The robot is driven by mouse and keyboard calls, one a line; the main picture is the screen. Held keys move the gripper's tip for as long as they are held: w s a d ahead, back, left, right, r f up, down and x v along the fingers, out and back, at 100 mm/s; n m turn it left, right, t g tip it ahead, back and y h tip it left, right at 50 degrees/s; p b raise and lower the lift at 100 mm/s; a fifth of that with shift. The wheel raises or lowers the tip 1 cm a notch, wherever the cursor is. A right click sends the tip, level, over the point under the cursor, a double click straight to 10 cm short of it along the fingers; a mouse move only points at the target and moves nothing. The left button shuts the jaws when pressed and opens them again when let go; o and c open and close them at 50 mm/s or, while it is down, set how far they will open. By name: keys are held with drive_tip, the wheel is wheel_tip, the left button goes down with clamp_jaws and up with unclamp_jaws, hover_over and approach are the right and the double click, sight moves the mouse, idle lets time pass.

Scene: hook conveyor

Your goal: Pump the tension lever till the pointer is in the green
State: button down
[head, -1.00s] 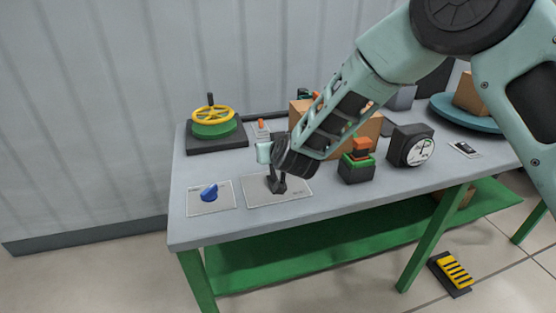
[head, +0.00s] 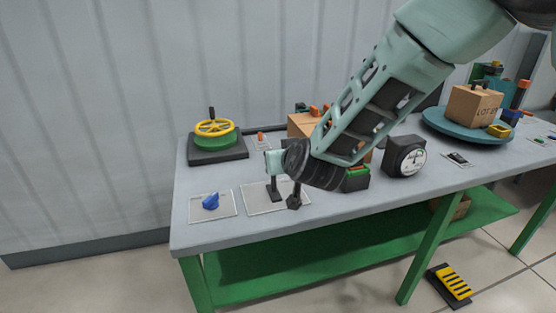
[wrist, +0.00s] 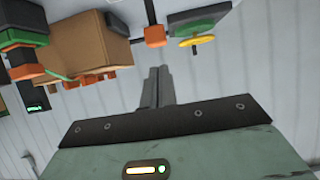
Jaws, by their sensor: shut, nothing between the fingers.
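My gripper's teal hand shows just above the post, partly behind my dark wrist. In the wrist view my gripper (wrist: 156,75) has its fingers together, with nothing between them. The lever is not visible there, and contact cannot be told. The gauge (head: 413,161) has a white dial with a little green; its pointer is too small to read.
A blue knob (head: 211,202) sits on a plate to the left. A yellow handwheel (head: 215,128) stands at the back left. A cardboard box (head: 301,123) is behind my wrist. A blue turntable (head: 438,121) carries a box at the right. A yellow-striped pedal (head: 452,283) is on the floor.

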drive_tip(key=shift+v, duration=1.3)
drive_tip(key=shift+w, duration=0.1)
idle(0.4)
drive_tip(key=s+d+n+g+y, duration=0.1)
drive_tip(key=s+n+g, duration=0.2)
drive_tip(key=s+g, duration=1.1)
drive_tip(key=s+d+h, duration=0.1)
drive_tip(key=s+d, duration=0.2)
drive_tip(key=s, duration=0.3)
drive_tip(key=s+d+n+t+h, duration=0.1)
drive_tip(key=s+d, duration=0.3)
drive_tip(key=s, duration=0.3)
drive_tip(key=s+d+h, duration=0.2)
drive_tip(key=s+d, duration=0.2)
drive_tip(key=s, duration=0.3)
drive_tip(key=shift+f+t, duration=0.3)
drive_tip(key=shift+f, duration=0.05)
